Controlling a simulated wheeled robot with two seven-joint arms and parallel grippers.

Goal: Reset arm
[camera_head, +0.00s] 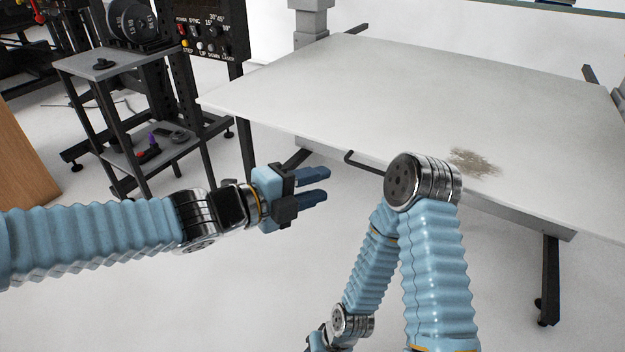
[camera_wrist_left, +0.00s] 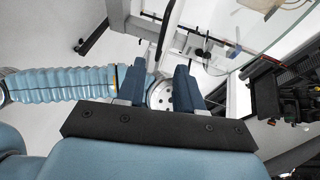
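My left gripper (camera_head: 318,187) reaches in from the left in the head view, pointing right, in front of the table's near edge. Its two blue fingers are parted with nothing between them. The left wrist view shows the same two fingers (camera_wrist_left: 160,88) apart and empty, with my right arm beyond them. My right arm is bent, its round joint in front of the table edge in the head view. My right gripper is mostly cut off at the bottom of the head view, and its fingers cannot be made out.
A large white table (camera_head: 400,90) fills the upper right, with a brown smudge (camera_head: 473,162) near its front edge. A black control panel (camera_head: 211,28) with knobs stands at the upper left. A black-framed shelf cart (camera_head: 100,66) stands beside it. The floor below the table is clear.

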